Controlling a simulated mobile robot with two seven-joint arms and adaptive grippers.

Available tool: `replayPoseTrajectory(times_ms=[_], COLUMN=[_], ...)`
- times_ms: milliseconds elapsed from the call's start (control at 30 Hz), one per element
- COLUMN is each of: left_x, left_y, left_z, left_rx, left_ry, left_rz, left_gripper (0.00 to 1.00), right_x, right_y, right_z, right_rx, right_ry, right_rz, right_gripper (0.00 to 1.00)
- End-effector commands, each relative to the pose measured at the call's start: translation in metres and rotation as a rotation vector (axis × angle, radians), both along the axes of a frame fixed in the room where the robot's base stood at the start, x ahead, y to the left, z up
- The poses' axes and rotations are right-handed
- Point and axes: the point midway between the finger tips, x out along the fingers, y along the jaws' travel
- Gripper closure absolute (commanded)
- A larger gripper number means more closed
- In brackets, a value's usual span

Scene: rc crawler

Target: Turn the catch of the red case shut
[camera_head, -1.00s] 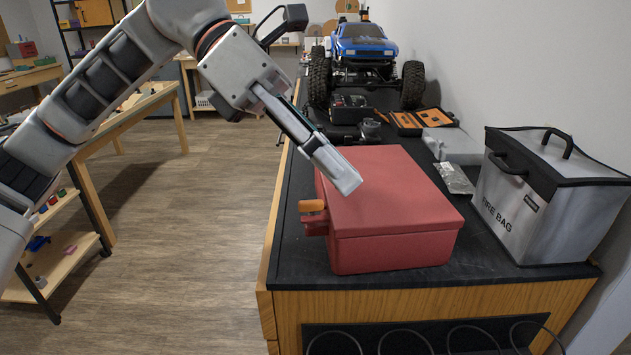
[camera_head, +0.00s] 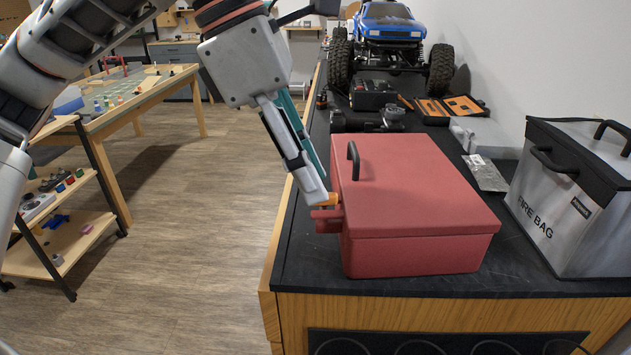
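The red case (camera_head: 415,205) stands shut on the black worktop, a dark handle (camera_head: 353,160) on its lid. Its orange catch (camera_head: 329,200) is on the left side, above a red bracket (camera_head: 324,224), and is partly hidden by my gripper. My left gripper (camera_head: 316,197) points down from the upper left, its tip right at the catch. I see its fingers edge-on, so I cannot tell whether they are open, or shut on the catch. My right gripper is not in view.
A grey fire bag (camera_head: 565,215) stands right of the case. Behind the case are a dark device (camera_head: 373,95), an orange-lined organizer (camera_head: 450,108), a silver packet (camera_head: 485,173) and a blue crawler (camera_head: 390,25). Left of the worktop edge is open floor.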

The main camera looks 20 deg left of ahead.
Motion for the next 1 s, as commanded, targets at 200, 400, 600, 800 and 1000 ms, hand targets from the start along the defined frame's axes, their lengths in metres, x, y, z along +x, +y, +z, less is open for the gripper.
replayPoseTrajectory(times_ms=[200,400,600,800,1000], left_x=[0.0020,0.0021,0.0021,0.0021,0.0015], left_y=[-0.0061,-0.0066,-0.0066,-0.0065,-0.0067], left_z=[-0.0153,-0.0161,-0.0159,-0.0158,-0.0151], left_rx=[-0.001,-0.001,-0.001,-0.001,0.000], left_ry=[-0.001,0.000,0.000,-0.001,-0.001], left_rz=[-0.001,0.000,0.000,0.000,0.031], left_gripper=[0.75,0.75,1.00,1.00,1.00], right_x=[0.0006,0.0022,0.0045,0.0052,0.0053], right_y=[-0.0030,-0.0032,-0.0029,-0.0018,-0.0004], right_z=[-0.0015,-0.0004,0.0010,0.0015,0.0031], right_rx=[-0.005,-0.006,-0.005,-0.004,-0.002], right_ry=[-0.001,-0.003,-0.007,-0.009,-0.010], right_rz=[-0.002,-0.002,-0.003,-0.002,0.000], right_gripper=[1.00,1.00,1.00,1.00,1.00])
